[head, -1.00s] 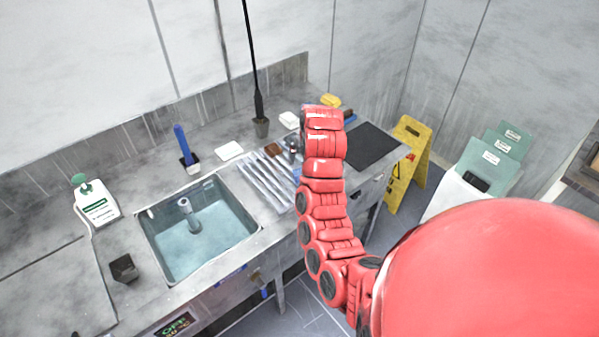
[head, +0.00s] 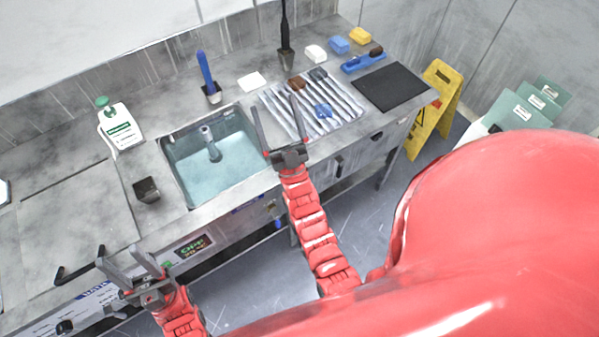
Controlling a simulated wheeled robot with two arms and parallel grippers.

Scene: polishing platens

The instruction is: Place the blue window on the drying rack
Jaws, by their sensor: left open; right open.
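The drying rack (head: 345,113) is a ribbed metal drainer to the right of the sink. A small blue piece (head: 323,111), which looks like the blue window, lies on its ribs toward the right side. My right gripper (head: 277,104) is open and empty, fingers pointing away over the front left part of the rack. It is left of the blue piece and apart from it in the picture; its height above the rack is hard to tell. My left gripper (head: 118,256) is open and empty at the counter's front edge, lower left.
A water-filled sink (head: 165,145) lies left of the rack. Brown (head: 297,82) and dark (head: 318,74) blocks sit at the rack's back. A black mat (head: 391,87) is to the right. White (head: 315,53), blue (head: 339,45) and yellow (head: 360,36) blocks stand behind.

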